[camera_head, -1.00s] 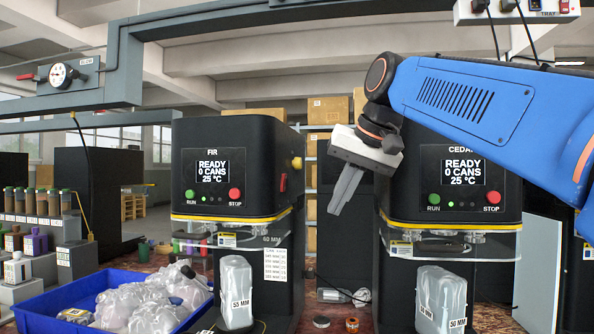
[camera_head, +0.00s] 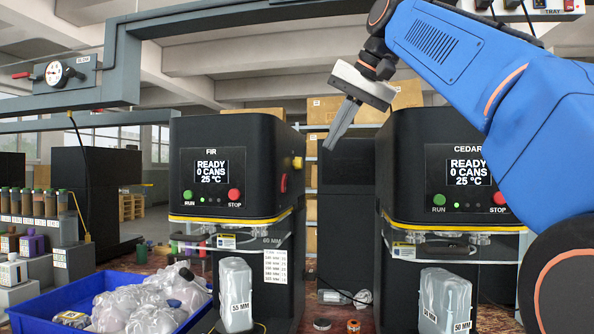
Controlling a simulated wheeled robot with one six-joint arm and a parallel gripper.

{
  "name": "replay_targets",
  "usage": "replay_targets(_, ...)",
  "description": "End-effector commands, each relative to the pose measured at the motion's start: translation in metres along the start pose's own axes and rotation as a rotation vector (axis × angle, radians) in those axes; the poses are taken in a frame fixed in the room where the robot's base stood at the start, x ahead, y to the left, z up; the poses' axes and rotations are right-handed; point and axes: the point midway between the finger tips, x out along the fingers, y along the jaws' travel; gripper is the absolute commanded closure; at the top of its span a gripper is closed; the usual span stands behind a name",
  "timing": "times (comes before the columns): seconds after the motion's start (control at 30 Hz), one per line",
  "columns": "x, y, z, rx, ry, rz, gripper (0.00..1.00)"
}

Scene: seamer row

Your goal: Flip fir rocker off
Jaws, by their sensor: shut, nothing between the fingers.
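The FIR machine (camera_head: 235,165) stands left of centre, black, its screen reading READY, 0 CANS, 25 °C. Its right side carries a red rocker switch (camera_head: 284,182) with a yellow round knob (camera_head: 297,163) above it. The rocker is seen at a steep angle, so which way it is tipped cannot be told. My gripper (camera_head: 333,146) is shut and empty, fingers pointing down and left. In the picture it is up and to the right of the rocker, over the gap between the two machines, apart from both.
The CEDAR machine (camera_head: 450,170) stands right of the gap, close to my arm. A dark box (camera_head: 343,225) and shelves with cartons are behind the gap. A blue bin (camera_head: 40,316) of bagged items lies front left. A grey beam (camera_head: 250,20) crosses overhead.

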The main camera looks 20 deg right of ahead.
Motion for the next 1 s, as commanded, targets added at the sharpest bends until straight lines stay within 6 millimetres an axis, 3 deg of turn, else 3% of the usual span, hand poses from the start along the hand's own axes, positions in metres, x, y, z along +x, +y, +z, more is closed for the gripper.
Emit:
replay_targets(0.27,0.012,0.0,0.0,-0.001,-0.002,0.0,1.0)
replay_targets(0.8,0.104,0.0,0.001,-0.001,-0.004,0.0,1.0)
replay_targets(1.0,0.11,-0.022,-0.001,-0.003,-0.001,-0.001,1.0)
